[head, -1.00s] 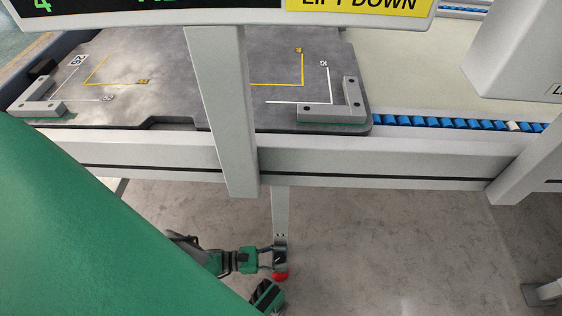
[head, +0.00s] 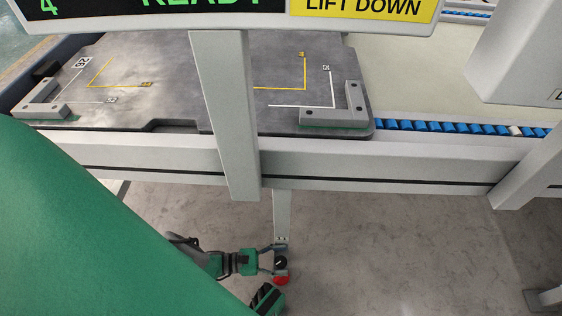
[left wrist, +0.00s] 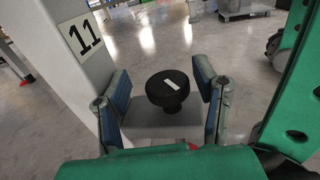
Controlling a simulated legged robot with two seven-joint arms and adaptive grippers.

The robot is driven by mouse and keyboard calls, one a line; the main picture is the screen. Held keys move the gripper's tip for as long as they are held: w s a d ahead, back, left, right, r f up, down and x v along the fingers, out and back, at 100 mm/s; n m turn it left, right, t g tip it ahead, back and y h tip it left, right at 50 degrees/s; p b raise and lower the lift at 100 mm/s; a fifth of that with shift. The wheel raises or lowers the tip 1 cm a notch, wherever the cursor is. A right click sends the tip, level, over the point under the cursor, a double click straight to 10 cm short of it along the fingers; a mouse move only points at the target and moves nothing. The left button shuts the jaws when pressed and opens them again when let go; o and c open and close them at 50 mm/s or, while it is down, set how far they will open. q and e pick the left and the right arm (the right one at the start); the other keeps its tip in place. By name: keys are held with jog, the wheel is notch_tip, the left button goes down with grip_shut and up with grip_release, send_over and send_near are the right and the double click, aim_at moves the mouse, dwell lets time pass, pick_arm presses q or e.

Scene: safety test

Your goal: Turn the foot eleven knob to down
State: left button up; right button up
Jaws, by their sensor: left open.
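The foot eleven knob (head: 280,262) is round and black with a white mark on top. It sits low by the frame's leg, at the bottom of the head view. In the left wrist view the knob (left wrist: 168,88) stands on a grey block beside a leg with a "11" label (left wrist: 82,37). My left gripper (head: 272,260) is open at the knob. In the left wrist view the fingers of my left gripper (left wrist: 163,92) stand on either side of the knob, with gaps between. A red part (head: 281,281) shows just below the knob. My right gripper is not in view.
A grey plate (head: 170,70) with corner blocks lies on the conveyor frame above. The frame's rail (head: 350,165) and an upright post (head: 228,120) stand over my arm. A sign reads "LIFT DOWN" (head: 362,8). The floor (head: 400,240) right of the leg is clear.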

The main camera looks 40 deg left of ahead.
pick_arm(q)
jog(key=shift+s, duration=0.1)
jog(key=v, duration=1.2)
jog(key=shift+f, duration=0.1)
